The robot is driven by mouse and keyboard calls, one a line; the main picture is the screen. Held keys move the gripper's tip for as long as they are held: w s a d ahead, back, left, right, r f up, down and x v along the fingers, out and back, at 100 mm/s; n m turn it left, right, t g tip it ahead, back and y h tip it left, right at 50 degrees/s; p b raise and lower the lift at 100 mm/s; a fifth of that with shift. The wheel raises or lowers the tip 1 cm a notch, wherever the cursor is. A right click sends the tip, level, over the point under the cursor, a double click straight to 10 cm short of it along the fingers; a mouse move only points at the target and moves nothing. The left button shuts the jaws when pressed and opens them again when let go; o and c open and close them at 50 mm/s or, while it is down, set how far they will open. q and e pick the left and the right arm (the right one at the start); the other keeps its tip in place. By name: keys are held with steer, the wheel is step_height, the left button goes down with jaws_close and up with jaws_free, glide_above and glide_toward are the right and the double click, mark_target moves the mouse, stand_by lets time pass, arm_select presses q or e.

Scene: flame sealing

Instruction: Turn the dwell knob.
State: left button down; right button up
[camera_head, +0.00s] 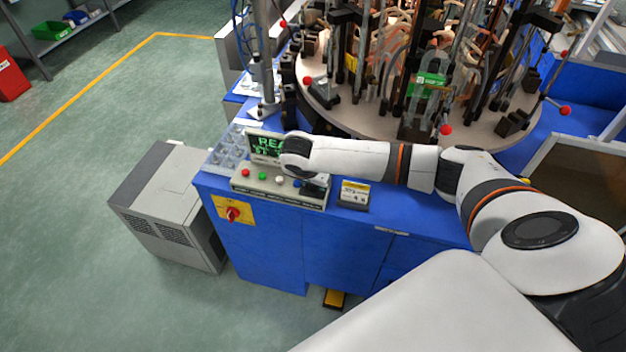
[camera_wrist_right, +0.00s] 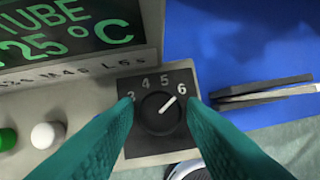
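The dwell knob (camera_wrist_right: 160,113) is a round black dial on a dark square plate (camera_wrist_right: 135,142) in the right wrist view. Its white pointer line aims up and right, close to the 6 on a scale showing 3, 4, 5 and 6. My right gripper (camera_wrist_right: 160,100) has its two teal fingers on either side of the knob, with narrow gaps visible between tips and knob. In the head view my right arm (camera_head: 345,157) reaches in from the right over the control panel (camera_head: 240,186), and its hand hides the knob. My left gripper is in neither view.
A green-lettered display (camera_head: 268,146) stands behind the panel; red, green and white buttons (camera_head: 280,180) are left of the knob. A small label stand (camera_head: 354,194) is close on the right. A rotary machine (camera_head: 380,120) stands behind.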

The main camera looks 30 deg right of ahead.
steer(key=c, duration=0.7)
steer(key=n+p, duration=0.1)
steer(key=p, duration=0.1)
steer(key=n+p, duration=0.1)
steer(key=shift+s+d+r+n+t+y+p, duration=0.1)
steer(key=shift+s+r+n+t+y+p, duration=0.05)
steer(key=shift+n+t+y+p, duration=0.2)
steer(key=shift+d+n+t+y+p, duration=0.1)
steer(key=shift+n+t+y+p, duration=0.3)
steer(key=shift+n+p, duration=0.8)
steer(key=n+y+p, duration=0.1)
steer(key=n, duration=0.2)
steer(key=shift+d, duration=0.1)
steer(key=shift+d+n+t+y+p, duration=0.1)
steer(key=shift+n+t+y+p, duration=0.4)
steer(key=shift+n, duration=0.75)
steer(key=shift+f+n+y, duration=0.2)
steer(key=shift+n+y, duration=0.25)
steer(key=shift+n, duration=0.45)
steer(key=shift+d+n+g+y+b, duration=0.1)
steer(key=shift+n+g+y+b, duration=0.25)
steer(key=shift+n, duration=0.7)
steer(key=shift+d+n+y+b, duration=0.1)
steer(key=shift+n+y, duration=0.35)
steer(key=shift+n, duration=0.6)
